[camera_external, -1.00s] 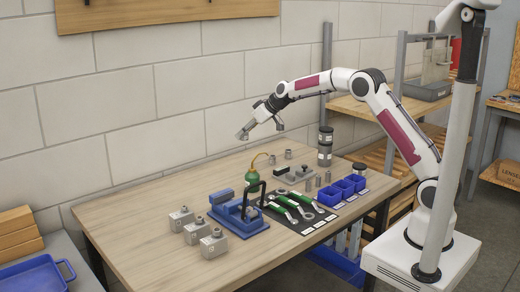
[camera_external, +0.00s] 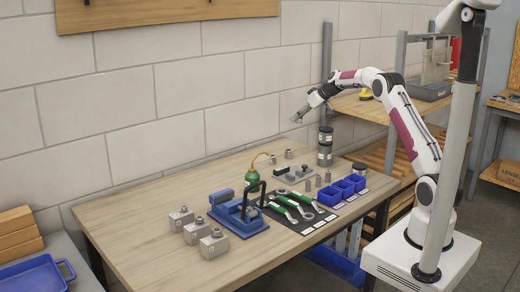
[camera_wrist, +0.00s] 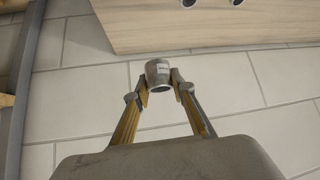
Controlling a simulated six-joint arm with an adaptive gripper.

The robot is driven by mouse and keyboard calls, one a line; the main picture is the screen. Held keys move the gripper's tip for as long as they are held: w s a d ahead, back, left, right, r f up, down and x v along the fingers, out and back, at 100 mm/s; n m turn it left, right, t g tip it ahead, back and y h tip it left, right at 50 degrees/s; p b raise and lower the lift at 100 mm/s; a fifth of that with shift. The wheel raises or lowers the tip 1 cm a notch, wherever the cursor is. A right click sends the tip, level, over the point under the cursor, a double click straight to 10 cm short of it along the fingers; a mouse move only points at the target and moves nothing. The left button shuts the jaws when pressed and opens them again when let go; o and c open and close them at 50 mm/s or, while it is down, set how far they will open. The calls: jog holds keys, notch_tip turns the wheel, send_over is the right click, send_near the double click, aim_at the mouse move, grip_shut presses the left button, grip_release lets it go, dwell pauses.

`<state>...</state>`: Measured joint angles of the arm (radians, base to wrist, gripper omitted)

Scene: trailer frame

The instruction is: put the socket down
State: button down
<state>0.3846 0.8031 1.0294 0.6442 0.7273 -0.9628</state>
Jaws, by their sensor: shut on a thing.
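My gripper (camera_wrist: 161,92) is shut on a grey metal socket (camera_wrist: 158,73), which sits between the two fingertips in the wrist view. In the external view my gripper (camera_external: 298,118) is raised well above the back of the workbench (camera_external: 140,208), in front of the block wall. The socket is too small there to tell apart from the fingertips. Several other small grey sockets (camera_external: 288,154) stand on the bench, some at the back and some near the blue bins.
On the bench are a blue vise (camera_external: 240,217), a green oil can (camera_external: 252,180), green-handled wrenches (camera_external: 287,210) on a dark mat, blue bins (camera_external: 332,192), numbered grey blocks (camera_external: 214,243) and dark cylinders (camera_external: 325,146). A grey shelf post (camera_external: 327,75) rises behind. The bench's left front is clear.

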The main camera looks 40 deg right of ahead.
jog(key=s+d+f, duration=0.1)
jog(key=d+f, duration=0.3)
jog(key=shift+d+f, duration=0.4)
jog(key=shift+s, duration=0.1)
jog(key=shift+f, duration=2.5)
jog(key=shift+f, duration=2.5)
jog(key=shift+f, duration=0.1)
